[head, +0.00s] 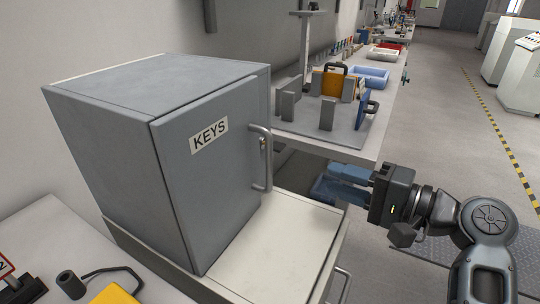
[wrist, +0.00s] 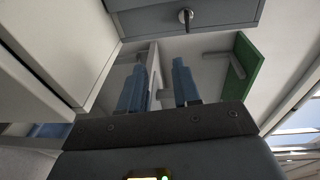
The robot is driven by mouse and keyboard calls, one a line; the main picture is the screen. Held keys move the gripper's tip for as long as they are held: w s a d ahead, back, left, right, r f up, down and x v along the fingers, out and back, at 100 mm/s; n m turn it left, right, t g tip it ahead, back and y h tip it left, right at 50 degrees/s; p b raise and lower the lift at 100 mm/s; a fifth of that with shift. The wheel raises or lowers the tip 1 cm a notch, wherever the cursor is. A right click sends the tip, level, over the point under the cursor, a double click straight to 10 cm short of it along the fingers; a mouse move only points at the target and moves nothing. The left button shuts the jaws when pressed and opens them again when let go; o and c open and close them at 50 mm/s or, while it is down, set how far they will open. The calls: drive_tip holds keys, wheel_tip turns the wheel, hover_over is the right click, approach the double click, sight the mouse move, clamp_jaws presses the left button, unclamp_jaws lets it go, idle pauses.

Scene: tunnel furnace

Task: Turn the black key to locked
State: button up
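A grey cabinet labelled KEYS (head: 185,160) stands on a pale-topped unit in the head view, its door closed. A small brass-coloured fitting (head: 262,143) shows beside the door's metal handle (head: 266,165); I cannot tell whether it is a key. In the wrist view, a small dark and metallic fitting (wrist: 186,16) sits on a grey panel beyond my fingers; its position as locked or unlocked cannot be told. My gripper (head: 337,178) is to the right of the cabinet, apart from it. Its two blue fingers (wrist: 157,78) are spread and nothing is between them.
A workbench (head: 345,150) behind the cabinet carries grey blocks, a yellow-orange piece and a blue tray (head: 366,76). The floor to the right is open, with a yellow-black stripe. A green panel (wrist: 240,65) shows right of my fingers in the wrist view.

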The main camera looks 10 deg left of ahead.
sight(283, 148)
drive_tip(key=shift+n+g+y, duration=0.6)
drive_tip(key=shift+g+y, duration=0.2)
drive_tip(key=shift+y, duration=0.1)
drive_tip(key=w+a+r, duration=0.1)
drive_tip(key=a, duration=0.2)
drive_tip(key=w+a+r, duration=0.1)
drive_tip(key=a, duration=0.3)
drive_tip(key=a+r, duration=0.1)
drive_tip(key=a, duration=0.2)
drive_tip(key=shift+w+a+r, duration=0.4)
clamp_jaws()
